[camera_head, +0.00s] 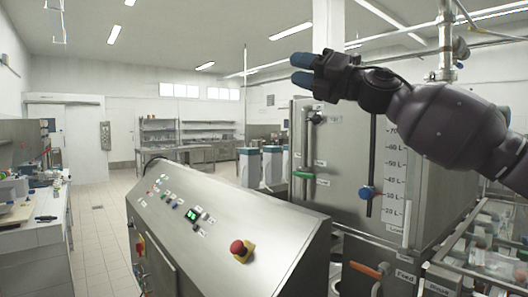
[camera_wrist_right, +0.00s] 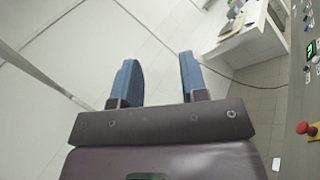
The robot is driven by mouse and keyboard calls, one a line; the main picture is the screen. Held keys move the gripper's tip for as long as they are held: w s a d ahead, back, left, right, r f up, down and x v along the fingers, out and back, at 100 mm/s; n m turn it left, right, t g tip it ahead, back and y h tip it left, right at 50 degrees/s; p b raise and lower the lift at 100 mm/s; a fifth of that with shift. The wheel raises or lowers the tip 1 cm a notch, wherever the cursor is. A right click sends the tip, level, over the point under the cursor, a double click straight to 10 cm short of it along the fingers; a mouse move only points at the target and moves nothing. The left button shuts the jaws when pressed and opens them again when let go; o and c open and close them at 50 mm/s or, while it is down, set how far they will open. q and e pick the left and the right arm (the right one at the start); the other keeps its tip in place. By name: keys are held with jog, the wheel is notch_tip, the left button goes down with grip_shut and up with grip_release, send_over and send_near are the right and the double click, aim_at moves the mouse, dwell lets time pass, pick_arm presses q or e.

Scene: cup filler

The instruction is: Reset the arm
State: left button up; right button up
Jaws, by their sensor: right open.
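My right gripper (camera_head: 302,70) is raised at the upper right in the head view, in front of the upper part of a steel tank (camera_head: 345,150). Its blue fingertips point left and it holds nothing. In the right wrist view the two blue fingers of my right gripper (camera_wrist_right: 160,80) are apart, with only floor and wall behind them. My left gripper is not in view.
A sloped steel control panel (camera_head: 255,215) with a red button (camera_head: 238,248) stands below the arm. A counter (camera_head: 35,232) stands at left. Tiled floor (camera_head: 100,225) lies clear between.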

jog(key=s+d+f+m+t+h, duration=0.1)
jog(key=d+f+m+t+h, duration=0.2)
jog(key=f+m, duration=0.9)
jog(key=s+d+f+m+t+h, duration=0.1)
jog(key=f+m+t+h, duration=0.4)
jog(key=f, duration=1.2)
jog(key=s+d+f+m+t+h, duration=0.1)
jog(key=d+f+m+h, duration=0.15)
jog(key=f+m, duration=1.05)
jog(key=s+d+f+m+g+h, duration=0.2)
jog(key=s+d+f+m+h, duration=0.1)
jog(key=s+f, duration=0.8)
jog(key=s+d+f+m+g+h, duration=0.2)
jog(key=s+d+f, duration=0.3)
jog(key=s+f, duration=0.6)
jog(key=s+d+f+m+g+h, duration=0.3)
jog(key=s+f, duration=0.8)
jog(key=f, duration=0.6)
jog(key=shift+d+m+h, duration=0.55)
jog(key=shift+d+m, duration=0.05)
jog(key=shift+d, duration=0.5)
